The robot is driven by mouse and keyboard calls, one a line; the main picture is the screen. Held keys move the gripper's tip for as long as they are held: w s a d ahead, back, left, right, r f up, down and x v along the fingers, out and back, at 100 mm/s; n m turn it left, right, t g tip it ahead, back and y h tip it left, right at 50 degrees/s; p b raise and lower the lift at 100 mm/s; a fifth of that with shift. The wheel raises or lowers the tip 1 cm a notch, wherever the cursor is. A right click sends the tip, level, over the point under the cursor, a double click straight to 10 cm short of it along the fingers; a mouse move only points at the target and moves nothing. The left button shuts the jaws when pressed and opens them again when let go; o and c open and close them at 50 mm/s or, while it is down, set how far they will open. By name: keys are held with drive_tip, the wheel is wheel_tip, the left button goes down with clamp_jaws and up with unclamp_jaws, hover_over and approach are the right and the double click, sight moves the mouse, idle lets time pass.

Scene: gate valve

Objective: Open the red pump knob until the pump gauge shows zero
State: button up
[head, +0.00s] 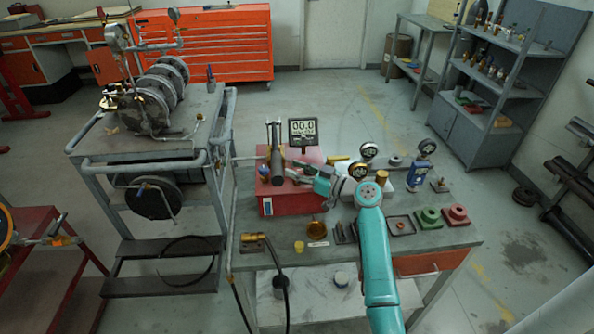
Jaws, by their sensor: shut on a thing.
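The red pump (284,201) is a box on the left part of the workbench, with a dark cylinder standing on it. The pump gauge (303,127) is a dark square digital display behind the pump, and it appears to read 00.0. My teal arm reaches in from the front right. My gripper (297,169) is at the pump's upper right side, below the gauge, with its fingers shut on the red pump knob. The knob is mostly hidden by the fingers, so its turn cannot be seen.
A cart with a machine (150,100) stands close on the left. Floor is open behind the bench.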

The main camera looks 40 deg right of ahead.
sight(302, 173)
drive_tip(key=shift+y, duration=0.3)
drive_tip(key=o, duration=1.2)
drive_tip(key=shift+c, duration=0.2)
drive_tip(key=shift+s, duration=0.1)
drive_tip(key=v, duration=0.7)
drive_tip(key=shift+s, duration=0.15)
